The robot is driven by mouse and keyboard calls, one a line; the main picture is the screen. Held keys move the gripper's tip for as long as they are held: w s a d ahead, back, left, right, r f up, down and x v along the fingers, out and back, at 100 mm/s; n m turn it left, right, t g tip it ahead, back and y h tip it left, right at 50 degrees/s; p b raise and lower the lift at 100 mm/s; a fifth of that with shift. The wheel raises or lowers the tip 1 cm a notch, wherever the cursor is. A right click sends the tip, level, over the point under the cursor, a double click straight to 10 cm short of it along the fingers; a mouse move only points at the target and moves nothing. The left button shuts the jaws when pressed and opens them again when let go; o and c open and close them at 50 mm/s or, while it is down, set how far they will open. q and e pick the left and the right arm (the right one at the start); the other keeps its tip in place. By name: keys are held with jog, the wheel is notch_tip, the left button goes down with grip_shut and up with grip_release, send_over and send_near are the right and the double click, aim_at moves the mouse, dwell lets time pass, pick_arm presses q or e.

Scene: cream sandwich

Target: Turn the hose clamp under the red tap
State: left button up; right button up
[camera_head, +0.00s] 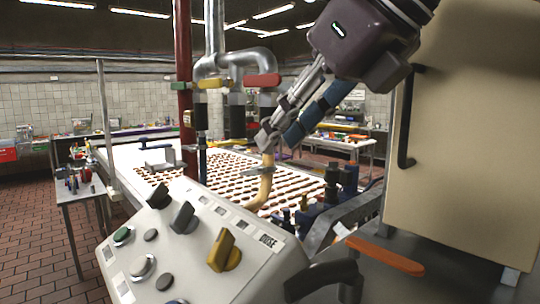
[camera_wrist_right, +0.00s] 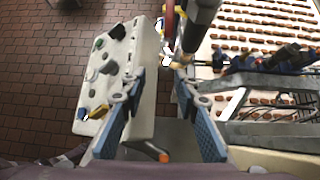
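The red tap (camera_head: 262,80) sits on the pipework at top centre, at the right end of a row of taps. Below it hangs a dark fitting, then a pale yellow hose (camera_head: 265,188) that curves down toward the tray. My right gripper (camera_head: 268,138) comes in from the upper right, its fingertips at the top of the hose. In the wrist view the right gripper (camera_wrist_right: 158,72) has its fingers apart, with the red tap (camera_wrist_right: 169,20) ahead. The hose clamp is hidden or too small to make out. My left gripper is not in view.
A control box (camera_head: 200,245) with knobs stands in front, left of the hose. A conveyor with rows of biscuits (camera_head: 225,172) runs behind. A beige cabinet door (camera_head: 465,130) closes off the right. An orange-handled lever (camera_head: 385,256) lies at lower right.

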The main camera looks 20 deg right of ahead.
aim_at(260, 169)
jog(key=shift+h, duration=0.3)
jog(key=p+x, duration=0.1)
jog(key=x, duration=0.4)
jog(key=p+x, duration=0.1)
jog(key=x, duration=0.1)
jog(key=shift+w+d+f+p, duration=0.3)
jog(key=shift+w, duration=0.05)
jog(key=shift+c, duration=0.8)
grip_shut()
